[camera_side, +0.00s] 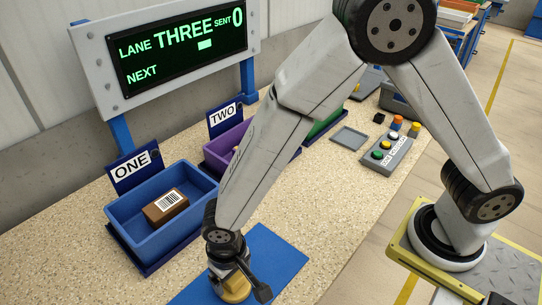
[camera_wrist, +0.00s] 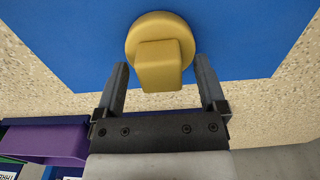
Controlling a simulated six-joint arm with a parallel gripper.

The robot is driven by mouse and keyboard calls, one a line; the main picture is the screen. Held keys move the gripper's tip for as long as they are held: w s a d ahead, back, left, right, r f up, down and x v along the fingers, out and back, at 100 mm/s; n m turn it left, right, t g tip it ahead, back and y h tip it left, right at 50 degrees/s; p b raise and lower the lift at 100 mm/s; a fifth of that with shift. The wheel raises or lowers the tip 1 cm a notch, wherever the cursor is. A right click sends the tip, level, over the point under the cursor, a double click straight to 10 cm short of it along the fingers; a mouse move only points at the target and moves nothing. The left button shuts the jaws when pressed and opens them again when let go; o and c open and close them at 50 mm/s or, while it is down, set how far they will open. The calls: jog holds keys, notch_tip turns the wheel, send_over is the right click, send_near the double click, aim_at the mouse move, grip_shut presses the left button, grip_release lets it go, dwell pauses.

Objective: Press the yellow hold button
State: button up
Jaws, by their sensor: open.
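A grey control box (camera_side: 390,151) stands right of centre in the side view. It carries several small coloured buttons, among them a yellow one (camera_side: 415,126); their labels are too small to read. My gripper (camera_side: 233,272) is low over the blue mat at the bottom of the side view, well away from the box. In the wrist view my gripper (camera_wrist: 161,66) is open, with one finger on each side of the square knob of a yellow round piece (camera_wrist: 160,28). Contact with the knob cannot be told. The control box is not in the wrist view.
The blue mat (camera_side: 275,262) lies under the yellow piece. A blue bin ONE (camera_side: 125,222) holds a brown barcoded box (camera_side: 165,206). A purple bin TWO (camera_side: 215,160) is partly behind my arm. A flat grey tray (camera_side: 349,138) lies left of the control box. A screen (camera_side: 180,48) reads "LANE THREE SENT 0".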

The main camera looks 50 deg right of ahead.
notch_tip(320, 180, up, 12)
dwell(0.7)
dwell(0.5)
jog(key=d+t, duration=0.2)
jog(key=d, duration=2.4)
jog(key=shift+s+d+f+t, duration=0.3)
jog(key=shift+s+f, duration=0.05)
grip_shut()
